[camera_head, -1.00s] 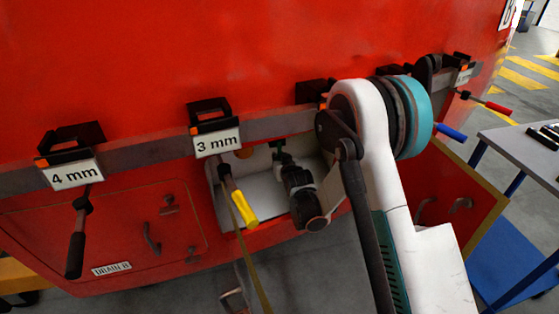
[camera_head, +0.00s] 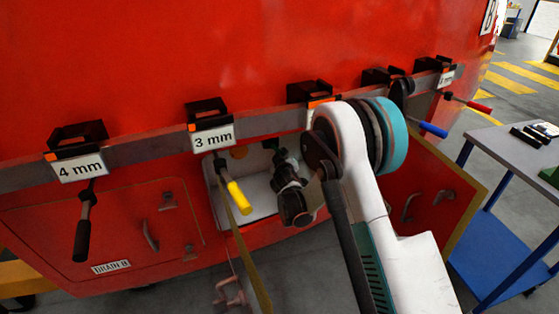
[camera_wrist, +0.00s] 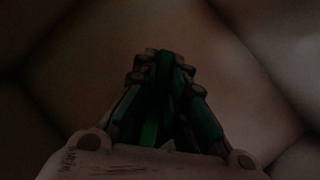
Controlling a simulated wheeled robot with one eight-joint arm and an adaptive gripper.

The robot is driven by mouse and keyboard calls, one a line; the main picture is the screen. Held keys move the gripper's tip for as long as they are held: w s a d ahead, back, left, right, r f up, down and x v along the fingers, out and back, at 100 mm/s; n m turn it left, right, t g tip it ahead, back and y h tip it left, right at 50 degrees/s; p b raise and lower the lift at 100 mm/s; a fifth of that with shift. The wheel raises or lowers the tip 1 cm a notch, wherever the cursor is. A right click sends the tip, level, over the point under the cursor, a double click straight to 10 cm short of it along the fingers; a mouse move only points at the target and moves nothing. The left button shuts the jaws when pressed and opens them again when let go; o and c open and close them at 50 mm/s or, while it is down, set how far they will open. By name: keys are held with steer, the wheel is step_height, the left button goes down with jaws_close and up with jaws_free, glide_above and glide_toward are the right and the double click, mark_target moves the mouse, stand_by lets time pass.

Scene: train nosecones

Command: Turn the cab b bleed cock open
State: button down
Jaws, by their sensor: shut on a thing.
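The cab b bleed cock cannot be made out clearly; my gripper covers the part of the open recess (camera_head: 262,190) where it works. My gripper (camera_head: 279,157) reaches into the upper right of this pale recess in the red nosecone. In the wrist view its fingers (camera_wrist: 165,68) are drawn together on something too dark to identify, with a green strip between them. A dull orange round part (camera_head: 240,153) shows at the recess's top left, apart from my gripper.
A yellow-handled tool (camera_head: 238,197) hangs in front of the recess from the 3 mm holder (camera_head: 208,112). A black-handled tool (camera_head: 82,238) hangs at the 4 mm holder. Blue (camera_head: 433,129) and red (camera_head: 478,107) handles jut out at right. A grey-topped table (camera_head: 510,138) stands far right.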

steer(key=shift+w+d+r+n+t+h, duration=0.15)
steer(key=shift+d+r+n+t+h, duration=0.35)
steer(key=shift+n, duration=0.5)
steer(key=shift+w+d+r+n+t+h, duration=0.1)
steer(key=shift+d+r+n+t+h, duration=0.2)
steer(key=shift+n, duration=0.25)
steer(key=shift+w+d+r+n+t+h, duration=0.1)
steer(key=shift+d+r+n, duration=0.05)
steer(key=shift+r+n, duration=0.35)
steer(key=shift+d+r+n+t+h, duration=0.2)
steer(key=shift+r+n+t+h, duration=0.25)
steer(key=shift+n, duration=0.6)
steer(key=shift+d+r+n+t, duration=0.1)
steer(key=shift+r+n+t, duration=0.35)
steer(key=shift+r+n, duration=0.55)
steer(key=shift+f+n, duration=0.1)
steer(key=shift+n, duration=0.2)
steer(key=c, duration=1.6)
jaws_free()
